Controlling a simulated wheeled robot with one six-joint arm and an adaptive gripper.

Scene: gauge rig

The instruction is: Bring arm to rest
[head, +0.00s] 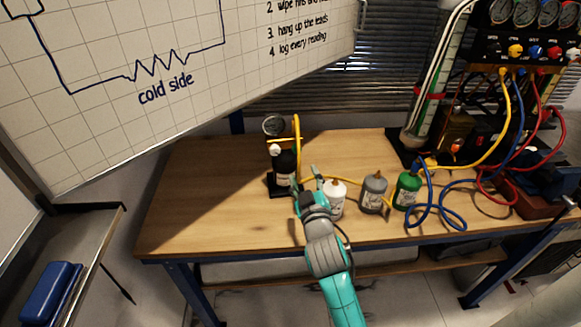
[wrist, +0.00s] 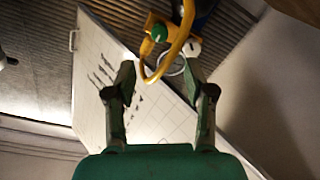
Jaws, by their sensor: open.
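My teal arm reaches up from the bottom of the head view over the wooden table. My gripper (head: 305,178) is at the arm's far end, above the table and close to the black bottle and the white bottle. In the wrist view my gripper (wrist: 158,78) shows two fingers spread apart. Nothing is held between them. A yellow hose (wrist: 178,45) and a yellow fitting with a green knob (wrist: 159,33) show beyond the fingertips. Whether a finger touches the hose cannot be told.
On the table (head: 210,215) stand a black bottle (head: 285,165), a white bottle (head: 334,197), a grey bottle (head: 373,190), a green bottle (head: 407,188) and a gauge (head: 274,125). A hose rig (head: 520,50) stands right. A whiteboard (head: 190,120) hangs upper left. The table's left part is bare.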

